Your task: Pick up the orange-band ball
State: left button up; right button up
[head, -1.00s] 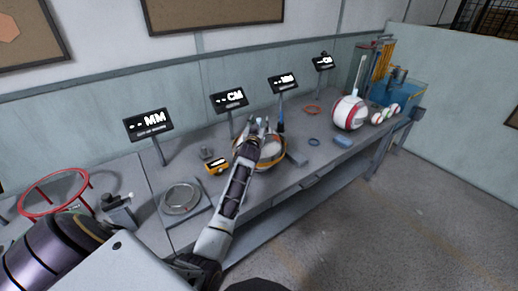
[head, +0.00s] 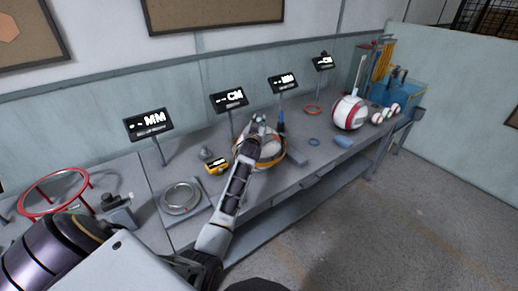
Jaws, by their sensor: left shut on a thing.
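The orange-band ball (head: 271,156), white with an orange stripe, is at the middle of the grey workbench, partly hidden behind my left gripper and forearm. My left gripper (head: 262,128) reaches in over the ball's upper part and is shut on it. The fingertips are small and partly hidden here. I cannot tell whether the ball is clear of the bench. My right gripper is not in view.
The workbench (head: 230,197) holds a yellow device (head: 217,166), a round metal plate (head: 180,198), a red ring stand (head: 55,192) and a red-striped white ball (head: 348,113). Display signs stand behind.

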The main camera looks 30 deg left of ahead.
pick_arm(q)
grip_shut()
jog(key=shift+r, duration=0.15)
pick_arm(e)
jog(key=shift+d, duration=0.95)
